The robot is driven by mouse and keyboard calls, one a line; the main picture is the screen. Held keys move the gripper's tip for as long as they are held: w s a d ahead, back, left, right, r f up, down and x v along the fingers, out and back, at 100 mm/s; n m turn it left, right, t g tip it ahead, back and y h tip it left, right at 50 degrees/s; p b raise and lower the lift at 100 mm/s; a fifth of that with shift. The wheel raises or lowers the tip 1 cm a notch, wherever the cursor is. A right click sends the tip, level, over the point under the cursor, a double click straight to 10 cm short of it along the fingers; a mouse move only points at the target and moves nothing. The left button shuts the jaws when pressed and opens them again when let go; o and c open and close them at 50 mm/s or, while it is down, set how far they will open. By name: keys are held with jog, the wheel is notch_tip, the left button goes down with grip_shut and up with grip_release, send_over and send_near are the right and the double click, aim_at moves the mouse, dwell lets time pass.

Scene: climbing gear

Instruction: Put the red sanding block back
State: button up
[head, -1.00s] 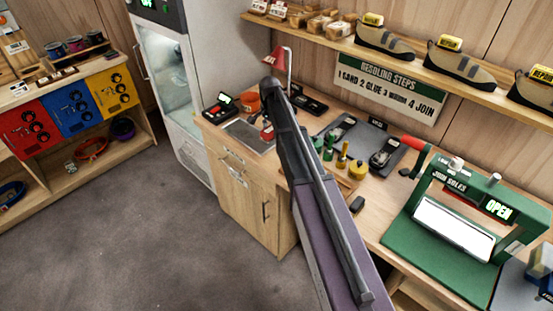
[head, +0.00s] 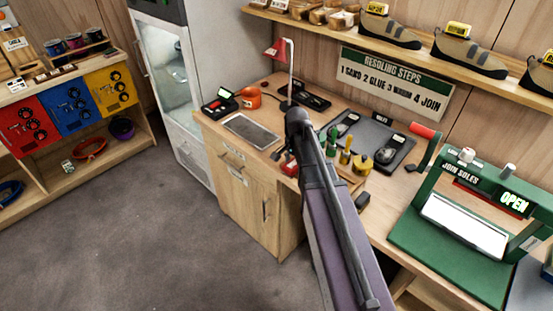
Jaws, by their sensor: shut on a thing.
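My gripper (head: 284,155) is small and mostly hidden by my own arm. It is shut on the red sanding block (head: 290,168), a small red patch showing just left of the arm near the workbench's front edge. I cannot tell whether the block touches the bench. A wooden tray (head: 358,186) lies just right of my arm, partly hidden, with green and yellow bottles and a round yellow piece at it. A grey sanding plate (head: 253,130) lies bare on the left of the workbench (head: 222,112).
A dark mat (head: 372,142) holds climbing shoes. A green press (head: 450,245) marked OPEN stands right. Floor left of the cabinet is clear.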

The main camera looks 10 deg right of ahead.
jog(key=shift+s+d+f, duration=0.1)
jog(key=shift+s+f, duration=0.1)
jog(key=shift+s, duration=0.3)
jog(key=shift+w, duration=0.15)
jog(key=w, duration=0.4)
jog(key=w+a+f+b, duration=0.1)
jog(key=w, duration=0.4)
jog(key=w+a, duration=0.1)
jog(key=w, duration=0.4)
jog(key=shift+w+a+f, duration=0.15)
jog(key=shift+w, duration=0.05)
jog(key=shift+w+b, duration=0.3)
jog(key=shift+w, duration=0.2)
jog(key=shift+w+a+f, duration=0.1)
jog(key=shift+w+f, duration=0.1)
jog(key=shift+f, duration=0.1)
jog(key=shift+s+f+b, duration=0.1)
jog(key=shift+f+b, duration=1.4)
jog(key=shift+b, duration=0.25)
jog(key=shift+f, duration=0.15)
